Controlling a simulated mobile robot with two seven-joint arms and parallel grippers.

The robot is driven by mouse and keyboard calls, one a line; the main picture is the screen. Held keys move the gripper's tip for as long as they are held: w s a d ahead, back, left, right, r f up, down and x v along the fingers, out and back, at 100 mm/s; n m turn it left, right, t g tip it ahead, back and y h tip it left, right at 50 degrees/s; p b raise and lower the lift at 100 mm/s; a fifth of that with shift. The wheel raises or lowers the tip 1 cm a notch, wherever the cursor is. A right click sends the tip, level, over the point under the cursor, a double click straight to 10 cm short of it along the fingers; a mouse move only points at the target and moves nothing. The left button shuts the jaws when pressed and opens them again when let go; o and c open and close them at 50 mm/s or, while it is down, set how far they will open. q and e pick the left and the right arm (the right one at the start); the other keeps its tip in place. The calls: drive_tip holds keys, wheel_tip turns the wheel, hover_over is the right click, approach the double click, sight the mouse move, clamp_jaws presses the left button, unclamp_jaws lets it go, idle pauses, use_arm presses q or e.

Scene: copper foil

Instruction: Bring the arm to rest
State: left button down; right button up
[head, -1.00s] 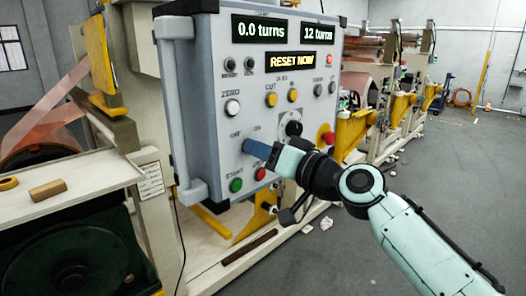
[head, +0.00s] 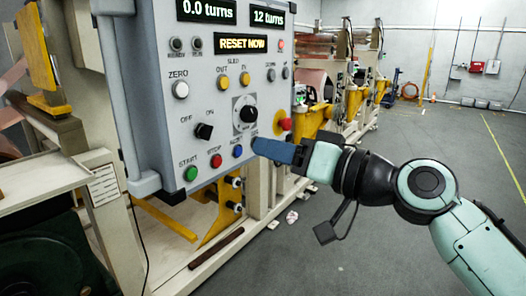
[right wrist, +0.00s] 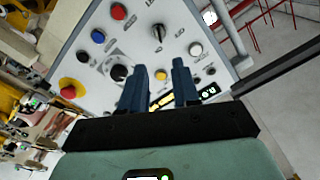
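My right arm (head: 428,185) comes in from the lower right in the head view. My right gripper (head: 257,148) has blue fingers pointing left, in front of the panel's lower right part. In the right wrist view the gripper (right wrist: 161,68) shows its two fingers apart with nothing between them. The control panel (head: 152,143) is grey, with "0.0 turns", "12 turns" and "RESET NOW" on its displays. The black OFF/ON switch (head: 204,131) is left of the fingers and clear of them. My left gripper is not in view.
A red emergency button (head: 285,124) is just above the right gripper. Green START (head: 191,173) and red STOP (head: 216,160) buttons are lower left of it. A shelf (head: 40,172) stands at the left. Open grey floor (head: 360,250) lies under and right of the arm.

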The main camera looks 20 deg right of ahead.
idle(0.4)
drive_tip(key=w+a+f+m+g+h, duration=0.15)
drive_tip(key=w+f, duration=0.45)
drive_tip(key=f, duration=0.6)
drive_tip(key=w+a+f+m+g+h, duration=0.15)
drive_tip(key=w+f, duration=0.45)
drive_tip(key=f, duration=0.7)
wheel_tip(320, 180, down, 26)
drive_tip(key=d+r+g+h, duration=0.1)
drive_tip(key=g+h, duration=0.2)
drive_tip(key=g, duration=0.1)
drive_tip(key=s+f+m+g+h, duration=0.1)
drive_tip(key=s+f+g, duration=0.1)
drive_tip(key=s+f, duration=0.7)
drive_tip(key=s+f+g, duration=0.2)
drive_tip(key=s+f, duration=0.3)
drive_tip(key=f, duration=0.8)
drive_tip(key=s+a+f+g, duration=0.1)
drive_tip(key=s+f, duration=0.2)
drive_tip(key=s, duration=0.5)
drive_tip(key=s+a+f+g, duration=0.1)
drive_tip(key=s+f, duration=0.3)
drive_tip(key=s, duration=0.4)
drive_tip(key=s+a+f+g+p, duration=0.1)
drive_tip(key=s+f+g, duration=0.2)
drive_tip(key=s, duration=0.5)
drive_tip(key=shift+a+f+m+y, duration=0.15)
drive_tip(key=shift+m+y, duration=0.15)
drive_tip(key=shift+y, duration=0.1)
